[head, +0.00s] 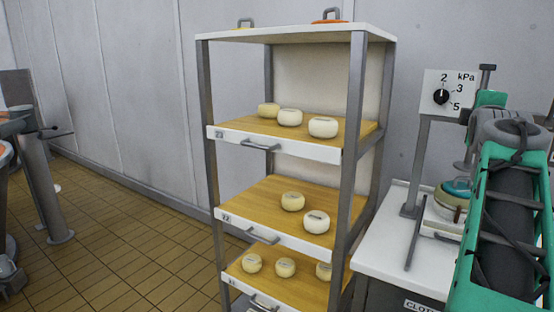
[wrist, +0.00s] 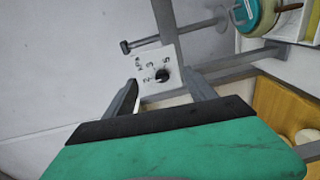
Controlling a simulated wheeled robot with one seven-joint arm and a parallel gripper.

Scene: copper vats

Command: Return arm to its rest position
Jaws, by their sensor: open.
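My arm (head: 510,210), with green and dark grey links, reaches up along the right edge of the head view. My gripper (wrist: 163,88) shows in the wrist view with its two grey fingers apart and nothing between them. Beyond the fingers is a white dial panel (wrist: 146,66) with a black knob (wrist: 162,75); I cannot tell the exact distance. In the head view the dial panel (head: 430,105) is marked kPa with 2, 3 and 5, and its knob (head: 441,97) has its white mark pointing up towards 2. The fingertips are not clear in the head view.
A shelf rack (head: 355,120) with several pale cheeses on wooden shelves stands left of the dial. A white bench (head: 385,245) carries the dial post and a round mould with a teal top (head: 455,190). Tiled floor (head: 110,240) is open at left.

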